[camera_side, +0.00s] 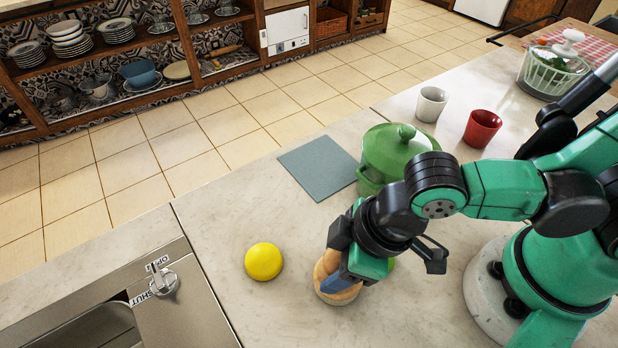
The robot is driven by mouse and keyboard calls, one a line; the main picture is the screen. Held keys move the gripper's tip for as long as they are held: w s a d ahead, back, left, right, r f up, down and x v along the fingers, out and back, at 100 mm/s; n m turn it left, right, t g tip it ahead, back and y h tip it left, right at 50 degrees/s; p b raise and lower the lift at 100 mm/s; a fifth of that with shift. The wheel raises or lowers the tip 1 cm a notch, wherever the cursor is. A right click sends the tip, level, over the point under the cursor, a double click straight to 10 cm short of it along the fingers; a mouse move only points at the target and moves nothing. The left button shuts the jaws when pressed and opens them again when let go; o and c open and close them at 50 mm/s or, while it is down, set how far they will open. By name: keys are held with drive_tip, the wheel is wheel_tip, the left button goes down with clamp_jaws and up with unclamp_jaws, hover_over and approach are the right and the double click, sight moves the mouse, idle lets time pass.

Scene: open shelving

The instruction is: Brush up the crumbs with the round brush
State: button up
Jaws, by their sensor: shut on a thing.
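A round, tan wooden object that looks like the round brush (327,265) is on the pale countertop, low in the middle of the side view, with a lighter band around its base. My gripper (340,282) is over it, pointing down and shut on it, with a blue finger part against its side. The gripper and wrist hide part of the brush. Whether its underside touches the counter is hard to tell. I cannot make out any crumbs on the counter.
A yellow ball-like object (264,261) lies left of the brush. A green lidded pot (395,153), a grey-blue mat (316,168), a white cup (432,103) and a red cup (482,128) stand behind. A steel unit with a knob (163,282) is at lower left.

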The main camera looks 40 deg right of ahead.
drive_tip(key=shift+s, duration=1.15)
wheel_tip(320, 180, up, 3)
drive_tip(key=shift+d+r, duration=0.1)
drive_tip(key=shift+d, duration=0.05)
drive_tip(key=shift+r, duration=2.4)
drive_tip(key=w+d+r+m+h, duration=0.1)
drive_tip(key=w+d+r+m, duration=0.1)
drive_tip(key=w+d, duration=0.4)
drive_tip(key=w+d+r+m+t+h, duration=0.1)
drive_tip(key=w+d+r+m, duration=0.1)
drive_tip(key=w+d+m, duration=0.2)
drive_tip(key=w+d+r+m+h, duration=0.1)
drive_tip(key=w+d+r+m, duration=0.1)
drive_tip(key=w+d, duration=0.6)
drive_tip(key=shift+w+r+m, duration=0.15)
drive_tip(key=shift+w+m, duration=0.35)
drive_tip(key=shift+w, duration=0.05)
